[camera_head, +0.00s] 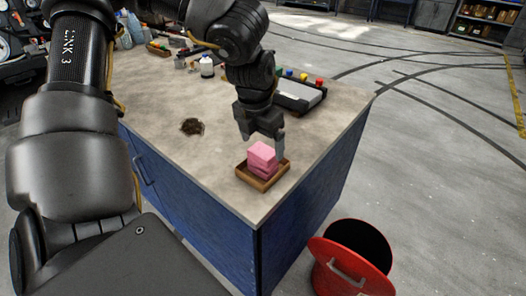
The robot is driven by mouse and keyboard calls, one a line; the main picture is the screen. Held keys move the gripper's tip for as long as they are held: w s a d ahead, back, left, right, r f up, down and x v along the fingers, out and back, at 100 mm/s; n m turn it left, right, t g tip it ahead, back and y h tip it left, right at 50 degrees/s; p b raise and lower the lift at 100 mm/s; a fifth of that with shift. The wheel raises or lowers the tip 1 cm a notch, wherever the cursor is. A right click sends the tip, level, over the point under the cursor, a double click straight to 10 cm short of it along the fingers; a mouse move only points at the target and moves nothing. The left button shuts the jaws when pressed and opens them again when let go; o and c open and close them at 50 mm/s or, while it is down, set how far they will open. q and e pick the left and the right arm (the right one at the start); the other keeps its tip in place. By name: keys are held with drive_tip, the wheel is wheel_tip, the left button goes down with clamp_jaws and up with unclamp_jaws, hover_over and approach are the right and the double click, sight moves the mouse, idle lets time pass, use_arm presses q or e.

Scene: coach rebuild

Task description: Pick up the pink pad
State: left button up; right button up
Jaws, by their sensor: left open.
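Pink pads (262,156) lie stacked in a small wooden tray (259,184) near the front corner of the workbench. My left gripper (263,143) is open and points down at the tray, with its fingers close around or just above the upper pad. I cannot tell whether the fingers touch it. One finger shows at the right of the stack; the other is partly hidden. My right gripper is not in view.
The beige benchtop (165,95) has blue cabinet sides. A dark brown clump (192,126) lies left of the tray. A grey case (298,97) with coloured knobs and a white bottle (207,67) stand farther back.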

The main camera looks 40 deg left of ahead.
sight(262, 151)
use_arm(q)
drive_tip(key=shift+w+f, duration=0.2)
drive_tip(key=shift+f, duration=1)
drive_tip(key=c, duration=1.1)
drive_tip(key=shift+o, duration=0.2)
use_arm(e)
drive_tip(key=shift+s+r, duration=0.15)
use_arm(q)
drive_tip(key=shift+r, duration=0.15)
drive_tip(key=shift+r, duration=0.35)
wheel_tip(262, 151, up, 9)
drive_tip(key=shift+b, duration=0.45)
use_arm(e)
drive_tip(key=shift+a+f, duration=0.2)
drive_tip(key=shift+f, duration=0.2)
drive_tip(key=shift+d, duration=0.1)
